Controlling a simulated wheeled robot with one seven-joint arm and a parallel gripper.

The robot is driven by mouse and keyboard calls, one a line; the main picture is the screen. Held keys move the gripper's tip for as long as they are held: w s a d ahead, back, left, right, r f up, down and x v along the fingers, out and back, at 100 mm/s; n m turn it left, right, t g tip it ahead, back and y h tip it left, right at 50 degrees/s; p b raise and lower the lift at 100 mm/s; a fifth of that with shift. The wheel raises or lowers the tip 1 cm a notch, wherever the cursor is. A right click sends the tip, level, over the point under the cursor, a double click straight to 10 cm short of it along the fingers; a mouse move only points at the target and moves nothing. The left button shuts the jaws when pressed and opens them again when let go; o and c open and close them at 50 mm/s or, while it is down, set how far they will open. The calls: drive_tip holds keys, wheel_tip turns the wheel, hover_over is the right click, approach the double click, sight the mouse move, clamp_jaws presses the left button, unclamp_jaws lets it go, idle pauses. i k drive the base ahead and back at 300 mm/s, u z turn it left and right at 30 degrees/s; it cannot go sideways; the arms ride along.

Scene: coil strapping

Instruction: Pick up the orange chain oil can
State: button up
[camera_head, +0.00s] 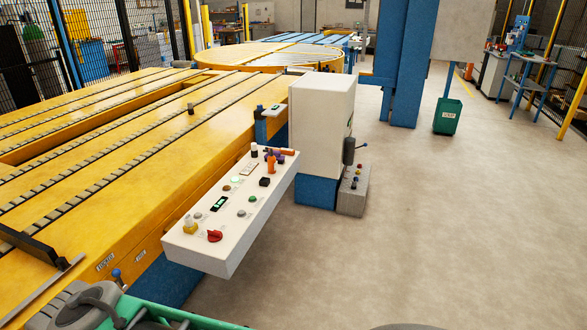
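A small upright orange item (271,165), which looks like the orange chain oil can, stands near the far end of the white sloping control panel (232,258). It is too small for me to read any label. Small dark and purple items crowd close around it, and a brown-orange piece lies just behind it. My gripper is not in view.
The panel juts from the yellow slatted conveyor (140,238). It carries several buttons, a red knob (215,236) and a yellow item (190,225). A white cabinet (322,125) stands behind it. Open floor (430,220) lies to the right, with a green bin (447,116) farther back.

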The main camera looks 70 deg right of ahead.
sight(273, 163)
drive_tip(key=z, duration=2.6)
drive_tip(key=k, duration=0.6)
drive_tip(key=z, duration=0.7)
drive_tip(key=i, duration=0.95)
drive_tip(key=u, duration=0.45)
drive_tip(key=i, duration=1.05)
drive_tip(key=u, duration=1.55)
drive_tip(key=i, duration=0.7)
drive_tip(key=u, duration=0.7)
